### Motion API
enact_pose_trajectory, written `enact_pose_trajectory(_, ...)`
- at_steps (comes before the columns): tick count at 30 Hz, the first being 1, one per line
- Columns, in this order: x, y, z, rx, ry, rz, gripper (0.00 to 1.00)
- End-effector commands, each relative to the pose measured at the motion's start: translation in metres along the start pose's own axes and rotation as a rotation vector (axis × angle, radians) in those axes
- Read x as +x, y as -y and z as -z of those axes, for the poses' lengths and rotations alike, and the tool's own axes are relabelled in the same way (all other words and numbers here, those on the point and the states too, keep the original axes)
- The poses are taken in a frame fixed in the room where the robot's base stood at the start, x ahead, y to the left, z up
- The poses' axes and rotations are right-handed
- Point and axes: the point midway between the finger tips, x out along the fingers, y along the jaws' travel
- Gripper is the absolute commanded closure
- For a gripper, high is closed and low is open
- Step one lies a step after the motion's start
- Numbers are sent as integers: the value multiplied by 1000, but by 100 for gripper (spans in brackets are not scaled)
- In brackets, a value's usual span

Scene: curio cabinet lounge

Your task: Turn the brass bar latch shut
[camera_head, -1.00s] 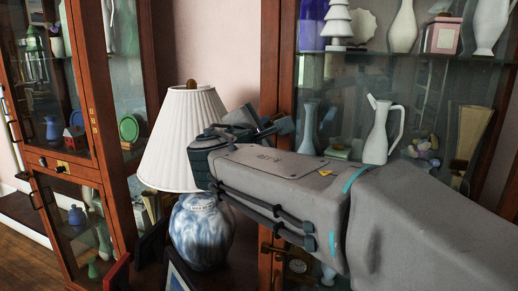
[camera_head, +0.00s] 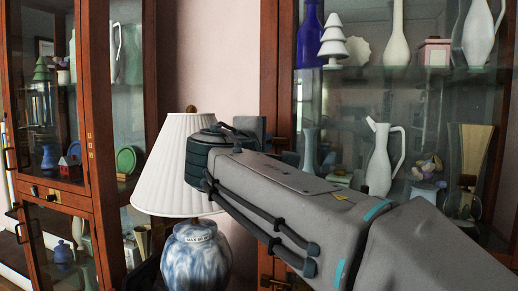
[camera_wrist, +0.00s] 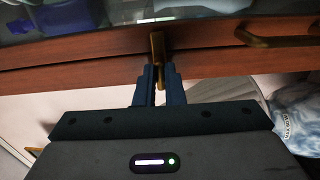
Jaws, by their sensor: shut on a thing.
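The brass bar latch (camera_wrist: 157,46) is on the reddish wooden cabinet frame (camera_wrist: 100,47) in the wrist view. My gripper (camera_wrist: 158,72) is at this frame with its two dark fingers closed around the lower part of the bar. The bar's upper end shows above the fingertips and lies over the seam between two wooden rails. In the head view my gripper (camera_head: 262,132) is at the left edge of the right glass cabinet (camera_head: 284,60). My own wrist hides most of the fingers and the latch there.
A white pleated lamp (camera_head: 180,165) on a blue-and-white base (camera_head: 196,255) stands close, left of my wrist. A brass handle (camera_wrist: 275,40) sits right of the latch in the wrist view. A white pitcher (camera_head: 379,165) and other curios stand behind the glass. Another cabinet (camera_head: 88,130) is at left.

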Motion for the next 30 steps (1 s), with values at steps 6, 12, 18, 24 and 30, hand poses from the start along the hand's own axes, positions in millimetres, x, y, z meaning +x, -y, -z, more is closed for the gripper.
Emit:
enact_pose_trajectory(6,-2,-5,2,9,-11,-9,100)
enact_pose_trajectory(12,-2,-5,2,9,-11,-9,100)
enact_pose_trajectory(18,-1,-4,0,8,-6,-6,69)
enact_pose_trajectory(24,-2,-3,-1,8,-2,-4,69)
enact_pose_trajectory(30,-27,-3,0,8,-5,-4,69)
